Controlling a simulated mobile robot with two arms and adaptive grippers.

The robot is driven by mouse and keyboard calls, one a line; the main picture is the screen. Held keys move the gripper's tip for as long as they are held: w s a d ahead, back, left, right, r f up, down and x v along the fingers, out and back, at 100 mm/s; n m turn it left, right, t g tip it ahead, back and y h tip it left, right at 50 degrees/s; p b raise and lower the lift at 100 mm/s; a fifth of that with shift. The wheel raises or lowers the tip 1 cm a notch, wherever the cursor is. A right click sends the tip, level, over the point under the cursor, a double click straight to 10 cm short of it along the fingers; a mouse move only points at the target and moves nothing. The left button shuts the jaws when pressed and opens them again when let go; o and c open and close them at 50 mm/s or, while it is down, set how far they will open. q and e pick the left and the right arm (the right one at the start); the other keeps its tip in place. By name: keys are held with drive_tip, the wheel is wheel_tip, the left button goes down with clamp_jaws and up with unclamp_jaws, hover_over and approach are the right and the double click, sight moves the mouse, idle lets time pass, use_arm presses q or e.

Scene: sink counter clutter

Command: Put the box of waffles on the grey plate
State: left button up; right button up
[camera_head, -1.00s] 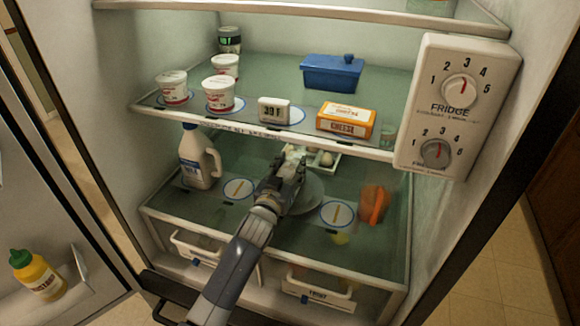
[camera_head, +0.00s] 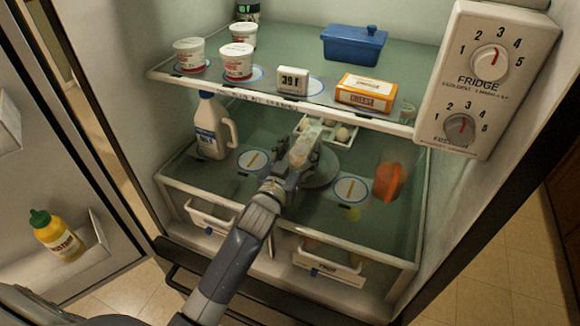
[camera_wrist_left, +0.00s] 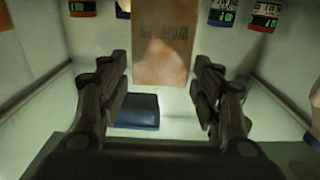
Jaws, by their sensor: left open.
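In the left wrist view, the box of waffles (camera_wrist_left: 163,42) is a tall brown box with faint upside-down lettering. It shows between and beyond the two fingers of my open left gripper (camera_wrist_left: 160,85); I cannot tell if they touch it. In the head view, my left gripper (camera_head: 304,150) reaches over the fridge's lower shelf, with a pale patch at its fingers that I cannot identify. The grey plate (camera_head: 326,174) lies flat on that shelf, partly hidden by the gripper. My right gripper is not in view.
An egg tray (camera_head: 328,133) is behind the gripper, a milk jug (camera_head: 212,128) to the left, an orange container (camera_head: 388,181) to the right. The upper shelf (camera_head: 300,103) above carries tubs, a cheese box (camera_head: 366,92) and a blue dish (camera_head: 354,45). Drawers are below.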

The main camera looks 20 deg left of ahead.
use_arm(q)
drive_tip(key=s, duration=0.6)
drive_tip(key=shift+s+a+b, duration=0.15)
drive_tip(key=shift+s+b, duration=0.1)
drive_tip(key=shift+b, duration=0.2)
